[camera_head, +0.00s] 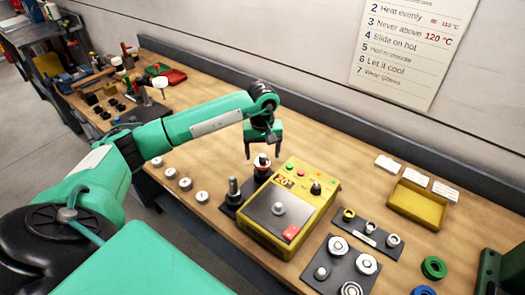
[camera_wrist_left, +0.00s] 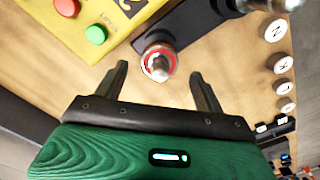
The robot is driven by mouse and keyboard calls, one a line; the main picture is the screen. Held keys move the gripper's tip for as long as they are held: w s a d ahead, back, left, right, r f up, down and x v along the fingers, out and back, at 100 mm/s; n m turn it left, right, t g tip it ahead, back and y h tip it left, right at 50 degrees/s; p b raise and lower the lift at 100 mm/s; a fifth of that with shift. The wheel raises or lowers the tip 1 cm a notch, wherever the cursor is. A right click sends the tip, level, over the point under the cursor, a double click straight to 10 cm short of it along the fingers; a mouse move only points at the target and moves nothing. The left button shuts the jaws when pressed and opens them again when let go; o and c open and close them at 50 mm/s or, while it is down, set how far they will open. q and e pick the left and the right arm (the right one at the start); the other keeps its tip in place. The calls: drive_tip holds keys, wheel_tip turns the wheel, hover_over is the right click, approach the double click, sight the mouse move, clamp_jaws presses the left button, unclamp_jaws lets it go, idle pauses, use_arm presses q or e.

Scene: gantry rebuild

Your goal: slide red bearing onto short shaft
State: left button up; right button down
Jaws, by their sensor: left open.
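The red bearing (camera_wrist_left: 150,55), a pale ring with a red band, sits around the short shaft (camera_wrist_left: 157,68) on a dark base plate (camera_wrist_left: 188,22). The bearing also shows small in the head view (camera_head: 262,171); I cannot tell how far down the shaft it sits. A taller metal shaft (camera_head: 233,188) stands on the same plate. My left gripper (camera_head: 262,155) is open and empty just above the short shaft. In the left wrist view its fingers (camera_wrist_left: 160,72) lie apart on either side of the shaft's near end, not touching the bearing. My right gripper is not in view.
A yellow heater (camera_head: 262,240) with buttons stands close beside the shaft plate. Dark plates with bearings (camera_head: 340,262), a yellow tray (camera_head: 416,205) and green ring (camera_head: 434,267) lie right. Several pale round pieces (camera_head: 185,184) line the front edge. Tools crowd the far left.

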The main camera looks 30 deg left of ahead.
use_arm(q)
drive_tip(key=shift+r+b, duration=0.3)
drive_tip(key=shift+r, duration=0.2)
wheel_tip(320, 180, up, 13)
drive_tip(key=b, duration=0.3)
drive_tip(key=shift+b, duration=0.3)
drive_tip(key=shift+f, duration=0.1)
